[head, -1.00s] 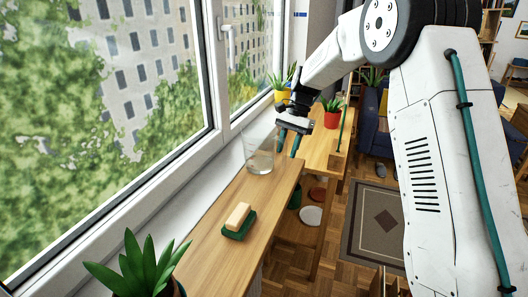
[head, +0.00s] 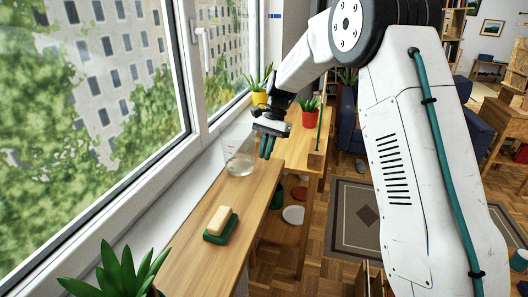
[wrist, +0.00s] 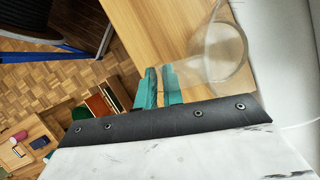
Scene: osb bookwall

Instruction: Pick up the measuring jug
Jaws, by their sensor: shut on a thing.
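The measuring jug (head: 238,162) is clear and see-through, and stands on the wooden counter by the window, close to the sill. It also shows in the wrist view (wrist: 226,50), at upper right. My gripper (head: 268,152) is right beside the jug, on its room side, with teal fingers pointing down. In the wrist view the fingers (wrist: 158,86) are close together at the jug's side and shut on it, seemingly at the handle. The exact contact is hard to see through the clear material. I cannot tell whether the jug's base is off the counter.
A soap bar on a green dish (head: 220,225) lies nearer on the counter (head: 245,205). A leafy plant (head: 118,272) is at the near end. Yellow (head: 260,98) and red (head: 309,118) plant pots stand farther back. The window frame (head: 200,90) runs along the left.

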